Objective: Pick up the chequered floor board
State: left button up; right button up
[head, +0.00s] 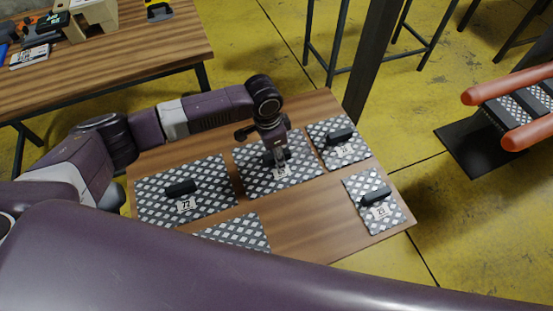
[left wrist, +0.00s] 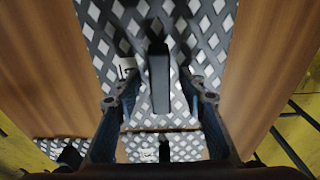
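Several black-and-white chequered floor boards with black handles and number labels lie on a wooden table. The middle back board (head: 300,177) is under my left gripper (head: 275,155), which largely covers its handle and label. In the left wrist view the fingers of my left gripper (left wrist: 158,95) are apart, on either side of a board's black handle (left wrist: 159,78), with a gap to each side. That chequered board (left wrist: 208,50) lies flat beneath. My right gripper is not in view.
Other boards are the one labelled 72 (head: 215,180), a back right one (head: 325,129), a right one (head: 393,211) and a partly hidden front one (head: 240,232). Bare wood (head: 310,220) lies between them. An orange-tubed boat (head: 530,135) and a dark post (head: 368,60) stand right.

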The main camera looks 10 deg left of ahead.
pick_arm(q)
jog(key=shift+c, duration=0.6)
grip_shut()
